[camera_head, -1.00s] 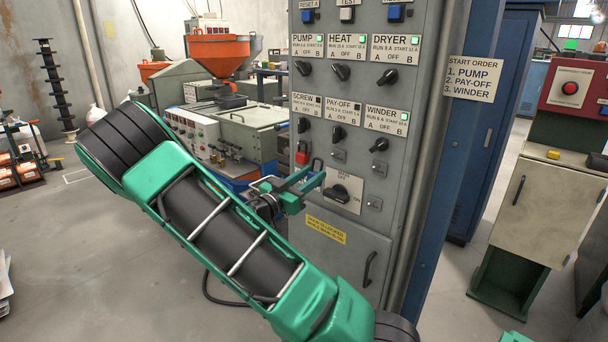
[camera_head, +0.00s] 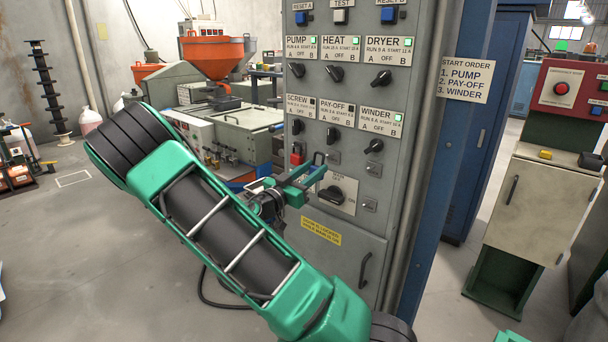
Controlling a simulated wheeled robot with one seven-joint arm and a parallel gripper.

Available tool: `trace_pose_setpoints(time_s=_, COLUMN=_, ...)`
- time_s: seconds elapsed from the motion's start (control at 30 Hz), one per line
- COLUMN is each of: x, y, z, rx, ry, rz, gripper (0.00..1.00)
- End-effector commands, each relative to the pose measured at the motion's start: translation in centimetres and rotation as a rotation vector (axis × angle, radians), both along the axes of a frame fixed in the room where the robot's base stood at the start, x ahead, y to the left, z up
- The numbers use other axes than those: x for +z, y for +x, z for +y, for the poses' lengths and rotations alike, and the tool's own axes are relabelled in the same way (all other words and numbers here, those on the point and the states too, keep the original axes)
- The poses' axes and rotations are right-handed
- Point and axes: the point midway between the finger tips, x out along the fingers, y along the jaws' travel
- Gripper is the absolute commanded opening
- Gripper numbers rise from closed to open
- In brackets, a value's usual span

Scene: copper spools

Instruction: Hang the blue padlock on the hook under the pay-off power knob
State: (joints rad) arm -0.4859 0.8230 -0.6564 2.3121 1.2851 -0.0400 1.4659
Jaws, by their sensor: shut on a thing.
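My gripper (camera_head: 308,181) is green and shut on the blue padlock in front of the grey panel. Only the padlock's dark shackle (camera_head: 318,157) shows clearly, standing up above the fingers; its body is hidden by them and its blue does not show. The pay-off knob (camera_head: 332,135) is black and sits in the middle of the lower knob row. The small hook plate (camera_head: 334,157) under it is just right of the shackle. The shackle looks apart from the hook, but I cannot tell the depth between them.
A red padlock (camera_head: 297,157) hangs under the screw knob (camera_head: 297,126), close left of the shackle. The winder knob (camera_head: 373,146) and its hook plate (camera_head: 372,170) are to the right. The large main switch (camera_head: 331,195) is just below and right of my fingers.

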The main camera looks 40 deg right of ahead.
Motion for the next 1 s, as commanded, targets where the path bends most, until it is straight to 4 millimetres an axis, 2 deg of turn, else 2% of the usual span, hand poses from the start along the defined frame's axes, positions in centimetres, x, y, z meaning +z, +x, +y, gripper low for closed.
trace_pose_setpoints(time_s=1.0, x=-0.8, y=0.4, z=-5.0, rx=-0.001, ry=-0.001, rz=0.0, gripper=0.09)
